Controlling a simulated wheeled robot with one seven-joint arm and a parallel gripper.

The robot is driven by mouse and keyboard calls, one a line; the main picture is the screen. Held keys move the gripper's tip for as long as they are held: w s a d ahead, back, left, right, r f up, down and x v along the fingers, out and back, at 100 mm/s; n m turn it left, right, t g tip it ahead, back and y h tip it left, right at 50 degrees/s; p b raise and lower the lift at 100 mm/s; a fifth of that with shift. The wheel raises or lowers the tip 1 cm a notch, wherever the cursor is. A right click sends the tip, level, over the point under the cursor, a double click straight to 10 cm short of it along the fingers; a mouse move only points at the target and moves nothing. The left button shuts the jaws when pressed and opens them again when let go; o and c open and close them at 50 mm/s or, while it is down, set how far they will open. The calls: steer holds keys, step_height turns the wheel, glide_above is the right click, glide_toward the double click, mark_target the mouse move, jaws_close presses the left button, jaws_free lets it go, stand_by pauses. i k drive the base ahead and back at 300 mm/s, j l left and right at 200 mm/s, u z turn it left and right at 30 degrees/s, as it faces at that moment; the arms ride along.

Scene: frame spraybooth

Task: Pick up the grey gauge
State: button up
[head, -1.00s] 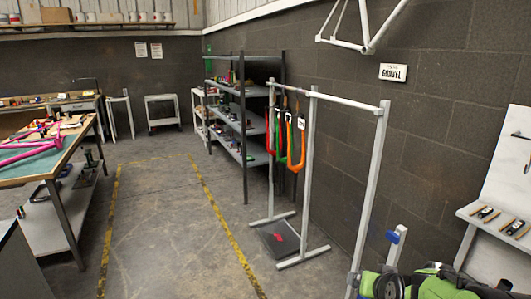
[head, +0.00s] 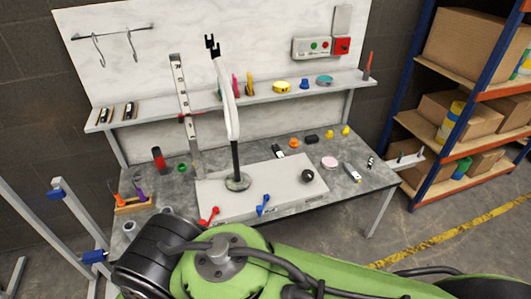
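I cannot tell for sure which item is the grey gauge. A small grey device with a dark end (head: 352,172) lies at the right of the grey workbench top (head: 260,220). A black and white device (head: 279,151) lies behind the pale plate. A tall, flat, marked upright (head: 183,100) stands at the left of the bench. My green and black arm crosses the bottom of the head view in front of the bench. My gripper is not in view.
A white fork (head: 228,100) stands upright on a round base on the pale plate (head: 275,182). Red and blue clamps (head: 263,204) are at the front edge. A narrow shelf (head: 255,98) holds small items. An orange and blue rack (head: 470,110) with boxes stands right.

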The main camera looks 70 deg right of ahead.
mark_target(348, 168)
steer(key=z, duration=3.35)
